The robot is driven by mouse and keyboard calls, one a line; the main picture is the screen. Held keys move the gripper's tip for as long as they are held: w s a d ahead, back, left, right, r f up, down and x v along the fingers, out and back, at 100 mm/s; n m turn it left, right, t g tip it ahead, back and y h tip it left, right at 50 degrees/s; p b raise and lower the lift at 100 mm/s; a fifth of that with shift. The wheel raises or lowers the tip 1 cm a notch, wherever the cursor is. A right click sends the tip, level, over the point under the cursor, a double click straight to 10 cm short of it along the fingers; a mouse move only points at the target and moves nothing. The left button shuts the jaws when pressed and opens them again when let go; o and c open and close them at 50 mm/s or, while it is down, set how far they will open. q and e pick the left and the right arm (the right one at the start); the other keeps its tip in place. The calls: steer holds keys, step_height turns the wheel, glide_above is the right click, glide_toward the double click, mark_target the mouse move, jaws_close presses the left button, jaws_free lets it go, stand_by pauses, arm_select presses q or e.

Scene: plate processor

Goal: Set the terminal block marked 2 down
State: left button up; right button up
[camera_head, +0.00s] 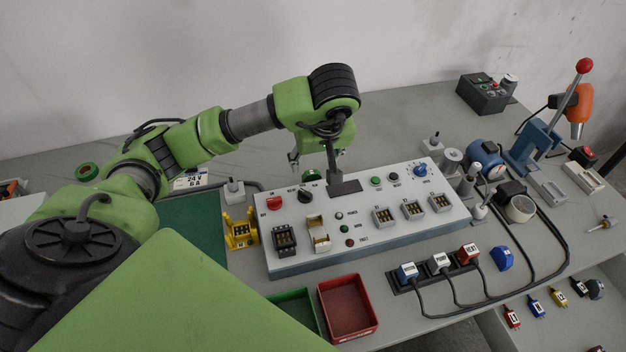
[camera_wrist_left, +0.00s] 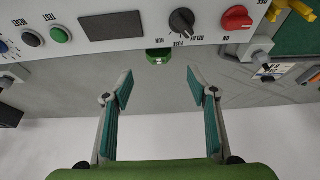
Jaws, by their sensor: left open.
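A small green piece (camera_wrist_left: 158,56) lies at the far edge of the control panel (camera_wrist_left: 75,45), centred ahead of my left fingers in the left wrist view. It may be the terminal block, but I cannot read a 2 on it. My left gripper (camera_wrist_left: 160,84) is open, with nothing between its fingers, and the green piece is beyond the fingertips. In the head view, my left gripper (camera_head: 313,163) is above the panel's back edge, partly hidden by its own wrist. My right gripper is in neither view.
The white control panel (camera_head: 370,245) has knobs, buttons and sockets. A yellow holder (camera_head: 240,231) stands at its left end. A red bin (camera_head: 347,309) and a green bin (camera_head: 292,309) lie in front. Bottles, a blue stand (camera_head: 533,146) and cables crowd the right.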

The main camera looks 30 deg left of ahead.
mark_target(311, 172)
arm_select(q)
steer(key=x, duration=0.2)
steer(key=shift+a+f, duration=0.15)
steer(key=shift+f, duration=0.15)
steer(key=shift+w+a+f+p, duration=0.1)
steer(key=shift+w+f+p, duration=0.15)
steer(key=shift+f, duration=0.5)
steer(key=p+x, duration=0.1)
steer(key=x, duration=0.3)
steer(key=shift+w+f, duration=0.1)
steer(key=shift+a+f, duration=0.1)
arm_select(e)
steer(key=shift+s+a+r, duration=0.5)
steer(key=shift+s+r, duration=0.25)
arm_select(q)
steer(key=c, duration=1)
steer(key=shift+c, duration=0.3)
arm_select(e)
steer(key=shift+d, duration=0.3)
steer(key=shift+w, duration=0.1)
